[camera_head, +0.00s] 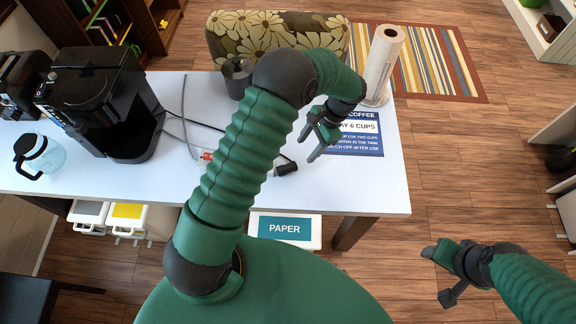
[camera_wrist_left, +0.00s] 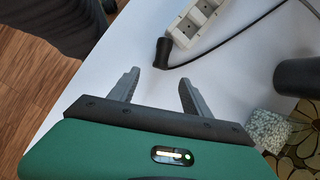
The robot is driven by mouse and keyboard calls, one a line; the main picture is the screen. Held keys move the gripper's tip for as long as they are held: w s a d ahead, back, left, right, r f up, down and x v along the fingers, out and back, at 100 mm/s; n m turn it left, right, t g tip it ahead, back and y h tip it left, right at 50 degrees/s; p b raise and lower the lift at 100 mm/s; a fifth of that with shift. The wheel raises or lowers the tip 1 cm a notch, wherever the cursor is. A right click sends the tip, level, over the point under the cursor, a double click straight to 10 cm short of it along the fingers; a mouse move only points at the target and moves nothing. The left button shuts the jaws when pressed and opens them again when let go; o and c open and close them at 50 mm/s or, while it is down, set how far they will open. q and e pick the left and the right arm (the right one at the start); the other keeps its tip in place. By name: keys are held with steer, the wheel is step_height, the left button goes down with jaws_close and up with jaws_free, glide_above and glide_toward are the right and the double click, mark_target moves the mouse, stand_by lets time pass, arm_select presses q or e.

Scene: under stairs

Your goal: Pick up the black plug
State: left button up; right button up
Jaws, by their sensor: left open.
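The black plug (camera_head: 287,169) lies on the white table near its front edge, at the end of a black cord. In the left wrist view the plug (camera_wrist_left: 163,52) is just beyond the fingertips, beside the power strip. My left gripper (camera_head: 309,145) is open and empty, a little right of the plug. In the left wrist view its two fingers (camera_wrist_left: 160,78) are apart, with bare tabletop between them. My right gripper (camera_head: 442,276) is open and empty over the floor, right of the table.
The white power strip (camera_wrist_left: 197,20) lies by the plug, partly hidden behind my left arm in the head view. A coffee machine (camera_head: 104,100), glass carafe (camera_head: 42,155), dark cup (camera_head: 238,77), blue coffee sign (camera_head: 358,138) and paper towel roll (camera_head: 382,65) are on the table (camera_head: 378,190).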

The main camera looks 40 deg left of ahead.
arm_select(q)
glide_above(294, 164)
steer(key=w, duration=0.2)
steer(key=f, duration=0.3)
steer(key=d+f+p, duration=0.1)
steer(key=f, duration=0.1)
steer(key=shift+s, duration=0.15)
steer(key=shift+s+a+f, duration=0.15)
steer(key=shift+a+f, duration=0.1)
steer(key=shift+f, duration=0.05)
steer(key=p+x, duration=0.1)
steer(key=x, duration=0.1)
steer(key=p+x, duration=0.1)
steer(key=x, duration=0.1)
steer(key=shift+s+d+p, duration=0.1)
steer(key=shift+d+p, duration=0.15)
steer(key=shift+p, duration=0.1)
steer(key=shift+f, duration=0.3)
steer(key=shift+d, duration=0.15)
jaws_close()
arm_select(e)
steer(key=r, duration=0.4)
steer(key=shift+a+r, duration=0.1)
steer(key=shift+a, duration=0.25)
